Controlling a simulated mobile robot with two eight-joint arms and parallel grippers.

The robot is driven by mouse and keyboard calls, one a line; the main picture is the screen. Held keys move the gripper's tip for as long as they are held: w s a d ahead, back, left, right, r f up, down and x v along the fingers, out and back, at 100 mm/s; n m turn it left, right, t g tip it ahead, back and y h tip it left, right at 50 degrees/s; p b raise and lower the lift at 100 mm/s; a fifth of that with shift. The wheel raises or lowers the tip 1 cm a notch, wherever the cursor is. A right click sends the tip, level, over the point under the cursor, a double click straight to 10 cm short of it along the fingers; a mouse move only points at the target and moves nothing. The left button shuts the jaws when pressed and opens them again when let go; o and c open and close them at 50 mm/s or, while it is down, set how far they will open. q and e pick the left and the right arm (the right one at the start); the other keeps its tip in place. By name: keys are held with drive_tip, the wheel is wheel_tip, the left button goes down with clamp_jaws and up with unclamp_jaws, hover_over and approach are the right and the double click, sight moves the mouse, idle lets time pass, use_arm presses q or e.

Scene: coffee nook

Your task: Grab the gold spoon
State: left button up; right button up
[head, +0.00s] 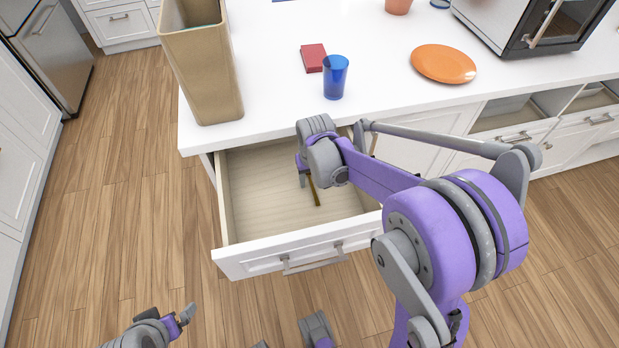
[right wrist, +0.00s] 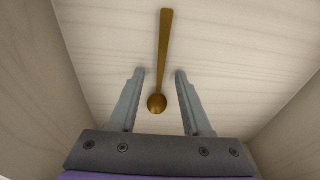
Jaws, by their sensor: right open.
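The gold spoon (right wrist: 163,50) lies on the floor of the open drawer. In the right wrist view its bowl is between my right gripper's fingers (right wrist: 156,88), with a gap on each side, and its handle reaches up beyond the fingertips. In the head view part of the spoon (head: 314,191) shows below my right gripper (head: 303,177); the rest is hidden by the gripper and wrist. My right gripper is open and inside the drawer (head: 295,250). My left gripper (head: 186,315) is low over the wood floor, away from the drawer; its jaw state is unclear.
The drawer walls stand close around my right gripper. On the white counter (head: 270,60) are a tan bin (head: 205,75), a blue cup (head: 335,78), a red box (head: 313,57), an orange plate (head: 443,64) and a microwave (head: 520,25). Otherwise the drawer looks empty.

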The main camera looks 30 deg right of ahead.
drive_tip(key=shift+f, duration=0.1)
idle(0.4)
clamp_jaws()
